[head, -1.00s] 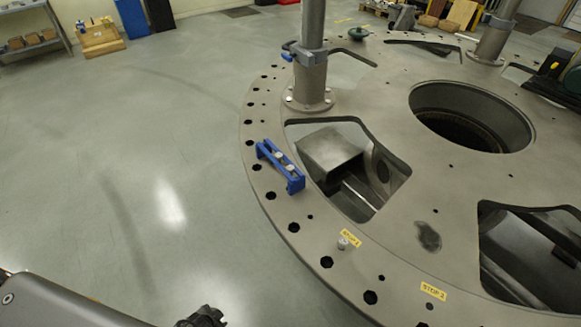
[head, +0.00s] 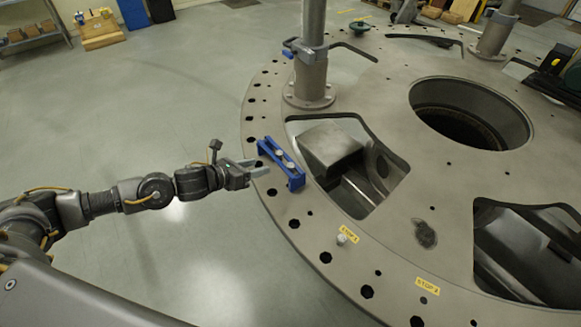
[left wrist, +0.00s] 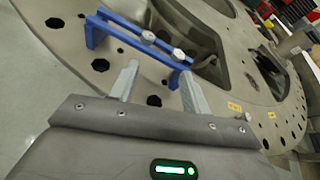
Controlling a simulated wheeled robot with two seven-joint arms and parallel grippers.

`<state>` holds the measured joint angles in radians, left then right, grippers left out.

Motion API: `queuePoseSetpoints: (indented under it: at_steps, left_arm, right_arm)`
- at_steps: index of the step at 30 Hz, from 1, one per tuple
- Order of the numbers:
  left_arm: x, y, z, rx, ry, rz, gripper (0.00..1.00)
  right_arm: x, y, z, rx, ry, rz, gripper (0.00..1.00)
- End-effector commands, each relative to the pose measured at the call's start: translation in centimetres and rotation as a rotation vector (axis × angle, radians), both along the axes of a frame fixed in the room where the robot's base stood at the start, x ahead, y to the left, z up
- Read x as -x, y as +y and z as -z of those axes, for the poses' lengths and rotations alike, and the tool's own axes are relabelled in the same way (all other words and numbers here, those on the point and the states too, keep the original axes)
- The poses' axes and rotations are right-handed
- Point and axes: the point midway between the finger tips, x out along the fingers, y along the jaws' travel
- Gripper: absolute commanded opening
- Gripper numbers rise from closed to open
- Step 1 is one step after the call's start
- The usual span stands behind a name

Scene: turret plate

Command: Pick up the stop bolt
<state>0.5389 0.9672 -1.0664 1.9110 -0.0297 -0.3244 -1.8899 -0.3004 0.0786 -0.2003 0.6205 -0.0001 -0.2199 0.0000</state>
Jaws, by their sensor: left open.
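Another pale bolt (head: 341,239) stands in the plate beside the yellow STOP 1 label (head: 349,232). My left gripper (head: 266,168) is open and empty, just left of the rack. In the left wrist view its fingers (left wrist: 160,72) point at the rack, with a gap between them. My right gripper is not in view.
A grey post (head: 310,70) rises from the plate behind the rack. A large cutout (head: 350,165) opens right of the rack. The STOP 2 label (head: 427,286) lies further along the holed rim. Left of the plate the floor (head: 150,110) is clear.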

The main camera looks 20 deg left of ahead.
Motion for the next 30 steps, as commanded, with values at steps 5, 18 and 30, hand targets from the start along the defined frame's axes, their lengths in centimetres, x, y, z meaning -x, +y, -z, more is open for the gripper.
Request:
queuePoseSetpoints:
  at_steps: [5,18,30]
  left_arm:
    - [2.0,-1.5,-1.3,-0.147,-0.108,0.131,0.47]
    - [-0.3,-3.8,-0.4,-0.174,-0.129,0.154,0.47]
    - [-2.0,-5.2,0.7,-0.174,-0.129,0.154,0.47]
  right_arm:
    - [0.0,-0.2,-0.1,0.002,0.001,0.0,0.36]
    - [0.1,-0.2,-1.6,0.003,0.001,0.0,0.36]
    - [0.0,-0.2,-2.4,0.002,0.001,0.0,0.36]
